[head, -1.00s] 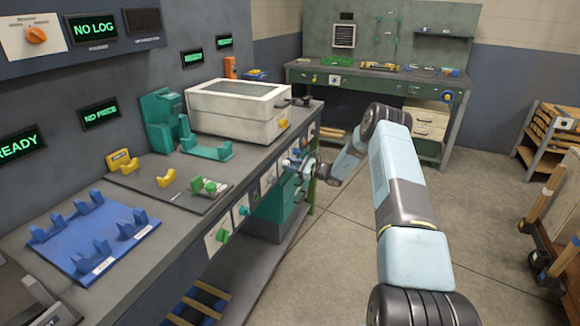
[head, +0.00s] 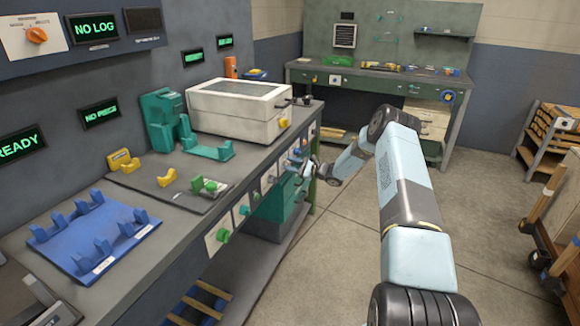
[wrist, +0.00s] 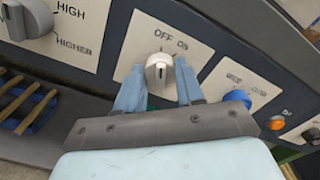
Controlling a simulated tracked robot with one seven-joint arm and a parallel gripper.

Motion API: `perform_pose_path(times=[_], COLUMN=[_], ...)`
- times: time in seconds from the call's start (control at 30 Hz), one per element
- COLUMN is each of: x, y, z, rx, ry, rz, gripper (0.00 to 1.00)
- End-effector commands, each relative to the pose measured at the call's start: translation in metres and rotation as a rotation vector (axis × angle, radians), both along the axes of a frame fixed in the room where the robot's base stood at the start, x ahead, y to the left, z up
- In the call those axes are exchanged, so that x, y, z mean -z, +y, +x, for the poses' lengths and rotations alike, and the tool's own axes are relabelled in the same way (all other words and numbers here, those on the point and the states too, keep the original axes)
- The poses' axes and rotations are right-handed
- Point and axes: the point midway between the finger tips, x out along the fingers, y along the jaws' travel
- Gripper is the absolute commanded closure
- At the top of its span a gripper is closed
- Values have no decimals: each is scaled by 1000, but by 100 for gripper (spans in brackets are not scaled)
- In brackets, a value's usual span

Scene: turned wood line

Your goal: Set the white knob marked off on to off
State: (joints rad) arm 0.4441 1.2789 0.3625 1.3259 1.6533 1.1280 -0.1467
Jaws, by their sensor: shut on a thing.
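The white knob (wrist: 159,77) sits on a white plate (wrist: 133,46) marked OFF and ON in the wrist view. A short dark mark on its face points roughly up toward the lettering; I cannot tell exactly which word it meets. My gripper (wrist: 158,67) has one blue finger on each side of the knob and is shut on it. In the head view my gripper (head: 308,170) is at the front face of the long bench, and the knob there is too small and covered to make out.
In the wrist view a larger knob (wrist: 28,18) marked HIGH and HIGHER is at the left. A blue knob (wrist: 236,97) and an orange one (wrist: 277,122) are close on the right. The bench (head: 150,262) runs along the left; the floor (head: 320,270) beside it is open.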

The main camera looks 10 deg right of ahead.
Motion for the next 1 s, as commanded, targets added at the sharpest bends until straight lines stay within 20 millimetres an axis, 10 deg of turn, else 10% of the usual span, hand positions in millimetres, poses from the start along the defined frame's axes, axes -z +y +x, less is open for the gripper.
perform_pose_path(times=[0.1, 0.13, 0.37, 1.0], x=[-2, -1, -1, 0], y=[-4, -4, -2, -43], z=[2, 2, 1, -28], rx=[6, 6, 4, 5], ry=[-3, -3, -2, 1], rz=[-3, -3, -1, -1], gripper=[93, 61, 39, 37])
